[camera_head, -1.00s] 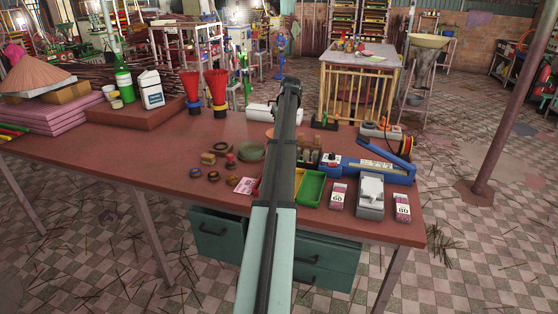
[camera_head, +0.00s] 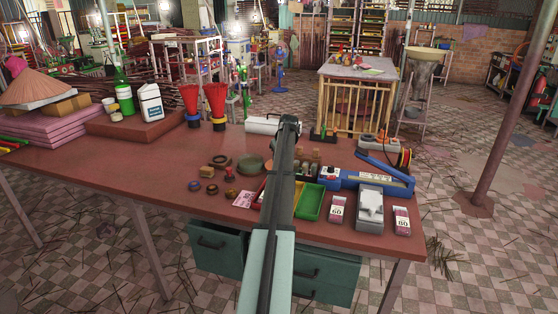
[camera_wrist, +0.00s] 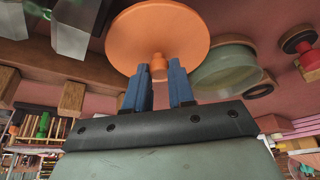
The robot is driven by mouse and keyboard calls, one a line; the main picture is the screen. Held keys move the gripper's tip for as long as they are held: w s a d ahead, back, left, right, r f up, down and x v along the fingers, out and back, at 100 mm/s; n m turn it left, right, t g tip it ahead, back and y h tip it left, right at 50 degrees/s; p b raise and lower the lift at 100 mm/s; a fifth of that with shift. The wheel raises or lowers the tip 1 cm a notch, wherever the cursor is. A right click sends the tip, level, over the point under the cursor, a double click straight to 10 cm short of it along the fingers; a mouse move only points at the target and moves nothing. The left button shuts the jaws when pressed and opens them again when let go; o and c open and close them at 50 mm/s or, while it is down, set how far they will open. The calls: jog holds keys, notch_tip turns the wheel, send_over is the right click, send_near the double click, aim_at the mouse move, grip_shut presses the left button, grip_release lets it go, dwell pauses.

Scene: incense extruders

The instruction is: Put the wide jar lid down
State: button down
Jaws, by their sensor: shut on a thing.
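The orange round lid (camera_wrist: 180,30) shows in the wrist view, with a small knob (camera_wrist: 158,66) at its middle. My gripper (camera_wrist: 158,75) has its blue fingers on either side of that knob and is shut on it. The lid overlaps part of a greenish round dish (camera_wrist: 228,75) in that view; I cannot tell whether they touch or how far the lid is from the tabletop. In the head view my arm hides the gripper and lid. The greenish dish (camera_head: 250,164) lies on the red-brown table (camera_head: 130,180) just left of my arm.
A green tray (camera_head: 310,202) is right of my arm, with a blue sealer-like tool (camera_head: 370,179) and a grey device (camera_head: 369,207) beyond. The left front tabletop is clear.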

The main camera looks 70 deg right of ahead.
jog(key=shift+f, duration=0.4)
jog(key=shift+f, duration=0.35)
jog(key=c, duration=1)
grip_release()
jog(key=shift+o, duration=0.2)
jog(key=shift+r, duration=0.5)
jog(key=v, duration=1.2)
jog(key=shift+f, duration=0.1)
